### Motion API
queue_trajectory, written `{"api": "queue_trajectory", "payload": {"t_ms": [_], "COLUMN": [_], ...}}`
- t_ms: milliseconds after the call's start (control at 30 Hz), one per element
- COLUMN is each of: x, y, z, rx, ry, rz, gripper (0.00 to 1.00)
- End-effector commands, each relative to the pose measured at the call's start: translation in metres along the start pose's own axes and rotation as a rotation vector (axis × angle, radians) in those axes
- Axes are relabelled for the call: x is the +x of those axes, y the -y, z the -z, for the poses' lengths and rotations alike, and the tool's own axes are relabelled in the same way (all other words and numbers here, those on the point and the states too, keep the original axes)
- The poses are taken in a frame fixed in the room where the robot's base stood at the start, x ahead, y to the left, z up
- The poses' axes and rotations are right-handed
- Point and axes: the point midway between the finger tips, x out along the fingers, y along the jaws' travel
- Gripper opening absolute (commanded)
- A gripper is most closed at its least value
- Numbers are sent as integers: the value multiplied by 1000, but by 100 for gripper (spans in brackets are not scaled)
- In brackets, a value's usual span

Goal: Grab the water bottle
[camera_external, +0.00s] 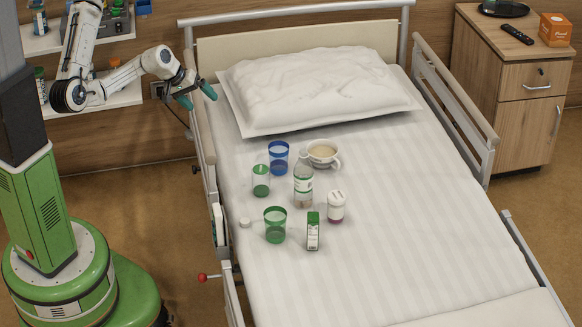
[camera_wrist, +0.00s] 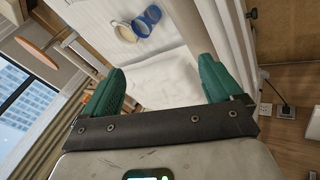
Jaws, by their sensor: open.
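The water bottle (camera_external: 304,184) is clear with a pale label and stands upright on the bed, among cups and small containers. It is not visible in the wrist view. My gripper (camera_external: 200,92) is over the head end of the bed's left side, up and to the left of the bottle and well apart from it. In the wrist view my gripper (camera_wrist: 160,82) has its two green fingers wide apart with nothing between them.
A blue cup (camera_external: 278,158), a cup with a pale brown drink (camera_external: 323,154), two green containers (camera_external: 261,180) (camera_external: 275,225), a white-capped jar (camera_external: 336,207) and a small green-and-white carton (camera_external: 313,231) crowd the bottle. A pillow (camera_external: 315,88) and bed rail (camera_external: 203,150) are nearby.

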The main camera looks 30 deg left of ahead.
Motion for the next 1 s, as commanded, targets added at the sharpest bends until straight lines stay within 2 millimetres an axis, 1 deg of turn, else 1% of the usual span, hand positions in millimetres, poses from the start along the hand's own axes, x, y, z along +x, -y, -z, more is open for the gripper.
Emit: {"api": "queue_trajectory", "payload": {"t_ms": [33, 100, 467, 567, 700, 800, 900, 1000], "x": [-1, 4, 69, 93, 128, 147, 160, 171], "y": [-12, -25, -81, -100, -129, -147, -160, -169], "z": [-2, -4, -25, -36, -57, -71, -84, -97], "rx": [-33, -61, -14, 5, 26, 33, 39, 46], "ry": [-19, -50, -189, -244, -347, -423, -487, -537], "rz": [-27, -69, -271, -331, -412, -447, -459, -459], "gripper": [92, 92, 92, 92, 92, 92, 92, 92]}}
